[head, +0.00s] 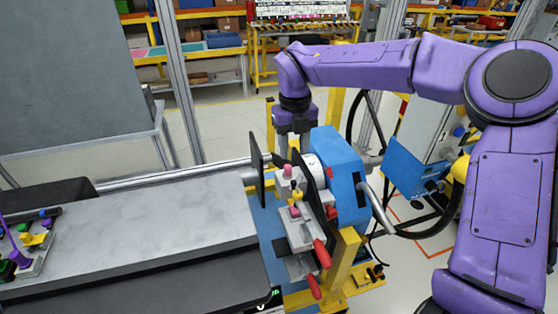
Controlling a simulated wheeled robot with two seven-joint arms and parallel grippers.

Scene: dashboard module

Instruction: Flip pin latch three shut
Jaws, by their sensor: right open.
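The fixture with the latches (300,236) stands just right of the long grey bench. It carries pink knobs, a yellow part and red-tipped handles (321,253). I cannot tell which of these parts is pin latch three, or whether it is open or shut. My right gripper (293,147) points down from the purple arm at the far end of this fixture, above or behind the upper pink knob (287,170). It is open, and I see nothing held in it. Its fingertips are partly hidden among the dark plates. My left gripper is not in view.
A blue round housing (341,174) stands right beside the fixture, and a dark upright plate (256,158) stands at its left. The grey bench top (140,225) is mostly bare, with small coloured parts (35,238) at its left end. A yellow post (343,265) stands in front.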

